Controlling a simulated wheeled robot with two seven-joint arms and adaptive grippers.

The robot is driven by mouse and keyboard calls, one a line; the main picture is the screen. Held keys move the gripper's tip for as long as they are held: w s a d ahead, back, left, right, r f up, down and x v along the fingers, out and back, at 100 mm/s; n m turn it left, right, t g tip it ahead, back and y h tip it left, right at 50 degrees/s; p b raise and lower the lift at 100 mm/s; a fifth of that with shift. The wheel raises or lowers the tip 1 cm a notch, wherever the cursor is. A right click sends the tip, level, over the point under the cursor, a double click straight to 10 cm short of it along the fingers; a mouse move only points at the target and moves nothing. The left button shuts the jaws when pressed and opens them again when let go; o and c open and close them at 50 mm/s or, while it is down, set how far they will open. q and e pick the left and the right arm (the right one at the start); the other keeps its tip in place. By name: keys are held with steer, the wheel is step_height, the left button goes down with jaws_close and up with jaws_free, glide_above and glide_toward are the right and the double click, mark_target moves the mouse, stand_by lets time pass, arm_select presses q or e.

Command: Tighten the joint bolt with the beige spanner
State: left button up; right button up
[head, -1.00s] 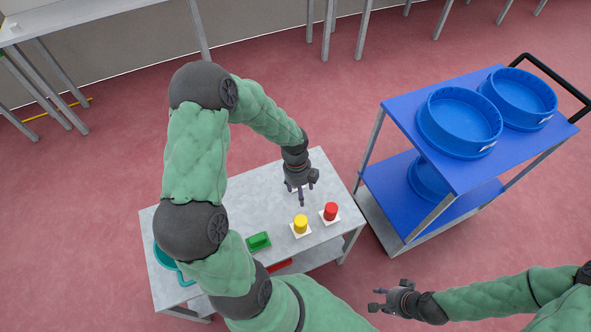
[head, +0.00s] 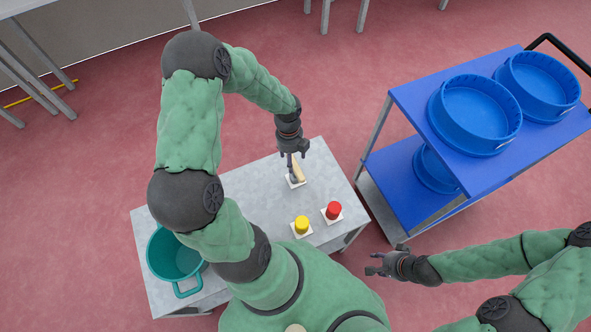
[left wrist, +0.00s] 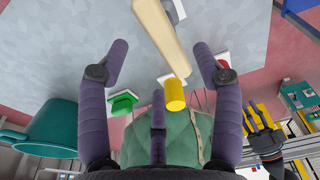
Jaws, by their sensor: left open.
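The beige spanner (head: 299,172) stands tilted at a white square plate (head: 297,183) near the far right of the grey table. In the left wrist view the spanner (left wrist: 163,37) runs as a long bar between my finger tips. A grey part (left wrist: 177,9) beside its upper end may be the joint bolt; I cannot tell how they meet. My left gripper (head: 291,161) is open around the spanner, its fingers apart from it in the left wrist view (left wrist: 162,62). My right gripper (head: 371,264) looks open and empty, right of the table's near end.
On the grey table (head: 250,195) a yellow cylinder (head: 302,225) and a red cylinder (head: 333,210) stand on white plates. A teal bucket (head: 172,256) is at the left. A green block (left wrist: 123,103) shows in the left wrist view. A blue cart (head: 400,105) with round tubs stands right.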

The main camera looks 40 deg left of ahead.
mark_target(294, 166)
arm_select(q)
steer(key=shift+f, duration=0.55)
steer(key=shift+d+f+b, duration=0.25)
steer(key=shift+f+b, duration=0.5)
steer(key=shift+f, duration=0.55)
steer(key=shift+d+f+b, duration=0.25)
steer(key=shift+f+b, duration=0.45)
steer(key=shift+f, duration=0.6)
steer(key=shift+r, duration=0.1)
jaws_close()
